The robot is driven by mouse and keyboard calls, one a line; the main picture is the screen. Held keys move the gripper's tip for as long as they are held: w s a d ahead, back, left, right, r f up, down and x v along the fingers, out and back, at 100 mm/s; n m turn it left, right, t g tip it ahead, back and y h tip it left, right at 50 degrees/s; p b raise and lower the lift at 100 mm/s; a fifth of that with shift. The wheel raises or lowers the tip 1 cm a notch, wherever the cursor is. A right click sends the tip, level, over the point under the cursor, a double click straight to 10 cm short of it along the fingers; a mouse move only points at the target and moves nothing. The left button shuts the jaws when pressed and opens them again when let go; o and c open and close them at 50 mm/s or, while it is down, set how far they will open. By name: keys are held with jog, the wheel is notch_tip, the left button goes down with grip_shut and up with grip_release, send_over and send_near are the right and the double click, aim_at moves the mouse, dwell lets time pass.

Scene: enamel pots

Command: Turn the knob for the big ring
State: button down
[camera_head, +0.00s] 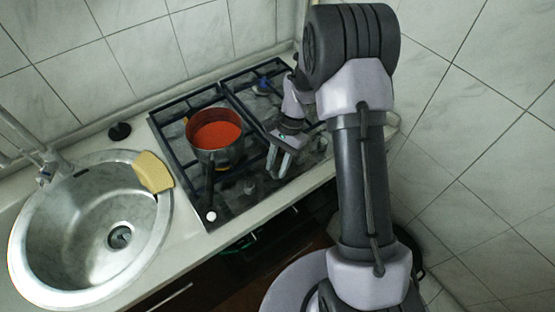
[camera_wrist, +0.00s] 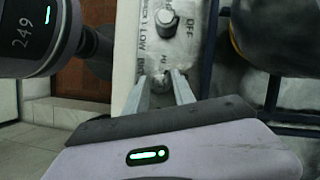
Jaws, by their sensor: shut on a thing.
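My gripper (camera_head: 279,163) reaches down to the front panel of the black gas hob (camera_head: 224,208). In the wrist view my gripper (camera_wrist: 161,92) is shut on a small grey knob (camera_wrist: 161,80), with one finger on each side of it. A second grey knob (camera_wrist: 167,22) stands farther along the pale panel, beside the printed words OFF and LOW. In the head view a knob (camera_head: 249,187) shows left of my fingers. I cannot tell from the markings which ring the held knob serves.
Tiled walls close off the back and right.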

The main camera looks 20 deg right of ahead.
jog(key=n+g+h+p, duration=0.1)
jog(key=n+p, duration=0.1)
jog(key=n, duration=0.3)
jog(key=shift+w+a+p, duration=0.1)
jog(key=shift+p, duration=0.3)
jog(key=shift+n+h, duration=0.3)
jog(key=c, duration=1)
grip_release()
jog(key=shift+c, duration=0.2)
jog(key=shift+r, duration=0.1)
jog(key=p+v, duration=0.4)
jog(key=v, duration=1.3)
jog(key=shift+w+p, duration=0.4)
